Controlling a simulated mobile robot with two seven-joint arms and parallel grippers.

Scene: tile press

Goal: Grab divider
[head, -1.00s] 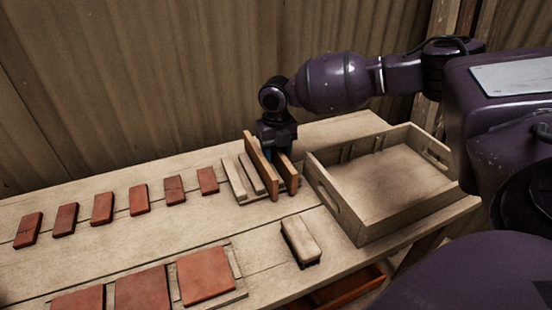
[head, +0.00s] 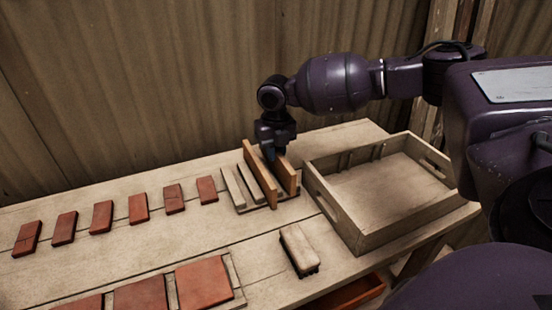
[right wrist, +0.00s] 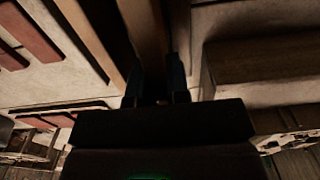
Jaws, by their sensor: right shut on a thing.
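Two upright wooden dividers stand side by side at the slotted wooden rack on the table, the left divider (head: 261,180) and the right divider (head: 287,178). My right gripper (head: 274,153) comes down from above and is shut on the right divider. In the right wrist view, its dark fingers (right wrist: 156,88) sit either side of the held divider (right wrist: 143,35), with the other divider (right wrist: 88,38) to the left. Whether the held divider's lower edge is clear of the rack is hard to tell. My left gripper is not in view.
An open wooden tray (head: 338,212) stands close on the right. A brush (head: 298,248) lies in front. Red tiles (head: 138,208) line the table, with larger tiles (head: 203,283) at the front. A corrugated wall is behind.

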